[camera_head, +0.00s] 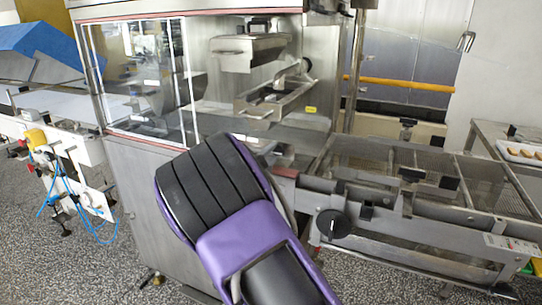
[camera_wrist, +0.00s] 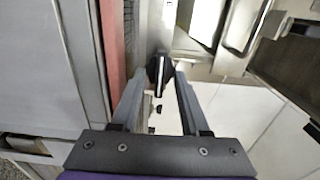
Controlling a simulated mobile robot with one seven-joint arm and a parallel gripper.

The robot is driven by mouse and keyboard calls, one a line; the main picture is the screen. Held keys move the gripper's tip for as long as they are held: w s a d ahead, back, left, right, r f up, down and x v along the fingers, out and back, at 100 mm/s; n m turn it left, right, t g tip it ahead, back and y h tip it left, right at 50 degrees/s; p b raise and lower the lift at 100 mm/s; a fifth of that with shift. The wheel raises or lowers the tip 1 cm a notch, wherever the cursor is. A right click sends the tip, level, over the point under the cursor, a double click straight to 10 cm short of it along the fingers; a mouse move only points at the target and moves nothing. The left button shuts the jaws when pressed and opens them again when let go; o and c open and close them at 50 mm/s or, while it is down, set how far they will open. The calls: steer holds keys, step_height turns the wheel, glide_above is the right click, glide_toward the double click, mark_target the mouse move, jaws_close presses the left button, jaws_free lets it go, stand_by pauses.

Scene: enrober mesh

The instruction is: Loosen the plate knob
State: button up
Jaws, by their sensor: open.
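In the wrist view, a dark knob (camera_wrist: 154,68) with a pale upright bar or edge across it lies straight ahead, between the tips of my gripper (camera_wrist: 161,78). The two grey fingers are apart, one on each side of it. I cannot tell whether they touch it or how deep it sits between them. In the head view, my purple and black arm hides my gripper. A round black knob (camera_head: 333,224) shows on the near side of the mesh conveyor (camera_head: 420,225), right of my arm. I cannot tell whether both views show the same knob.
A steel cabinet with clear panels (camera_head: 140,80) stands behind and left of my arm. A red strip (camera_wrist: 112,50) and steel panel edge run close to my left finger. Metal frame parts (camera_wrist: 240,25) lie upper right. A side table with a tray (camera_head: 520,152) stands far right.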

steer(key=shift+c, duration=0.3)
jaws_close()
